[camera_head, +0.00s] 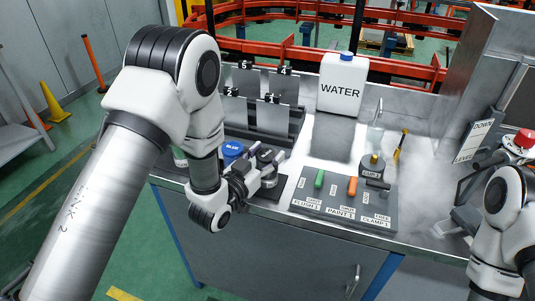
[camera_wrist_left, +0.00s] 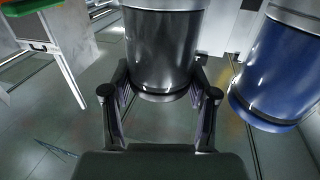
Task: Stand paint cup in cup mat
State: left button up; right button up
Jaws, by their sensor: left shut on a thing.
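My left gripper (camera_head: 262,172) is shut on a dark grey paint cup (camera_head: 268,158) near the front edge of the bench. In the left wrist view the dark cup (camera_wrist_left: 160,45) stands between the two fingers of the gripper (camera_wrist_left: 160,94), and its top is cut off. A dark flat pad, which looks like the cup mat (camera_head: 281,190), shows below and beside the gripper. The gripper partly hides it, and I cannot tell whether the cup touches it. My right arm is at the lower right, and its fingers are not clear.
A blue-lidded cup (camera_head: 232,149) stands left of the held cup; a blue cup (camera_wrist_left: 275,70) is close on the right in the wrist view. A white WATER jug (camera_head: 342,82) and plate rack (camera_head: 262,125) stand behind.

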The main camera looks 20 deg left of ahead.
pick_arm(q)
jog(key=o, duration=1.1)
jog(key=shift+s, duration=0.15)
jog(key=shift+s+r, duration=0.15)
jog(key=shift+s, duration=0.05)
